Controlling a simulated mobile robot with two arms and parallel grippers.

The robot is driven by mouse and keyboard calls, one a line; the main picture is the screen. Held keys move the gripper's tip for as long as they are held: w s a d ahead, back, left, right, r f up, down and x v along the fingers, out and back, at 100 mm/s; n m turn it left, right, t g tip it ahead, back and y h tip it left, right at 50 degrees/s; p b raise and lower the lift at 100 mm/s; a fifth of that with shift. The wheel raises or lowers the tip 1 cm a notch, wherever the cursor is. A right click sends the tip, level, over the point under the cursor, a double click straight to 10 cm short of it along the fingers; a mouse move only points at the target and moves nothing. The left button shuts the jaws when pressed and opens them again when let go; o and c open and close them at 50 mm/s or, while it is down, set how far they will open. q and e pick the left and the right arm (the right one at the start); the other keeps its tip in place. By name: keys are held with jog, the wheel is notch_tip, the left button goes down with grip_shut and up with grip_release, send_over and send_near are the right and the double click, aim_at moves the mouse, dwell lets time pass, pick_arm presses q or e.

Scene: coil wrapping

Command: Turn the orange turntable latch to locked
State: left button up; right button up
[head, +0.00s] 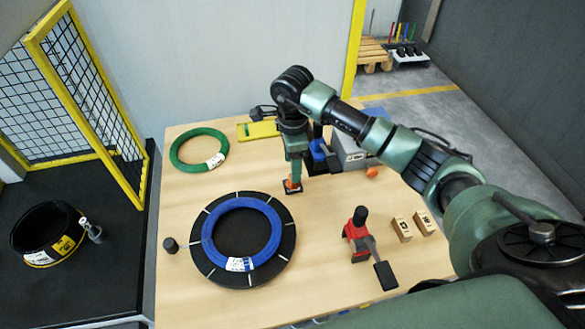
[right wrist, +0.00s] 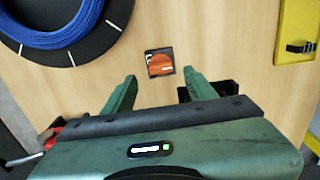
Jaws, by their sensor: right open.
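The orange latch (head: 290,186) sits on a small black plate on the wooden table, right of the black turntable (head: 284,252). In the right wrist view the latch (right wrist: 160,63) is an orange piece on a dark square plate with white lettering too small to read. My right gripper (head: 295,172) points down over the latch and hides part of it. In the wrist view its two fingers (right wrist: 159,79) are spread apart, with the latch beyond and between their tips, not visibly touched. My left gripper is not in view.
A blue coil (head: 208,237) lies on the turntable. A green coil (head: 178,152) lies behind it. A red clamp-like tool (head: 354,231), wooden blocks (head: 402,228) and a small orange object (head: 372,172) stand to the right. A black cylinder (head: 170,245) stands left of the turntable.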

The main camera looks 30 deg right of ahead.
notch_tip(320, 180, down, 4)
jog(key=shift+r+p, duration=0.15)
jog(key=shift+p, duration=0.3)
jog(key=shift+f, duration=0.35)
jog(key=shift+w+d+f, duration=0.1)
jog(key=shift+f, duration=0.05)
grip_shut()
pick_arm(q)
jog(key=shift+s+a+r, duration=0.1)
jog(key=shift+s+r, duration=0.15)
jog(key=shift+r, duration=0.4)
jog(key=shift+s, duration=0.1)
